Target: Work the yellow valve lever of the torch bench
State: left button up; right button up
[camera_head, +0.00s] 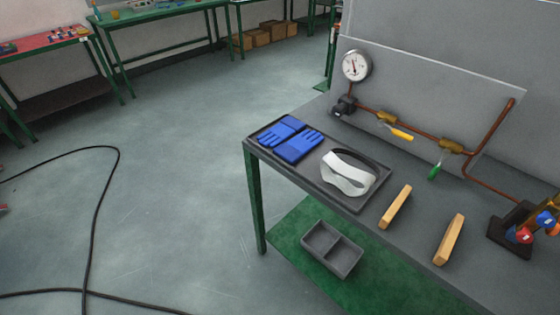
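The torch bench (415,232) stands on the right with a grey top and green legs. Along its back runs a copper pipe (425,133). The yellow valve lever (401,134) slants down to the right from a brass valve (387,117) on this pipe. A second brass valve (452,146) to its right carries a green lever (435,172) that points down to the left. Neither of my grippers shows in the head view, and nothing touches the yellow lever.
A round gauge (356,65) stands left of the valves. A tray (352,206) holds blue gloves (291,138) and a white-strapped item (347,174). Two wooden blocks (396,207) (449,239) lie near the front edge. Red and blue knobs (524,235) are at right. A black hose (97,215) crosses the floor.

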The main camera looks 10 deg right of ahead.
aim_at(396, 132)
jog(key=i+l+z, duration=0.1)
jog(key=z, duration=0.25)
jog(key=i+l+z, duration=0.1)
jog(key=z, duration=0.25)
jog(key=i+l+z, duration=0.1)
jog(key=z, duration=0.25)
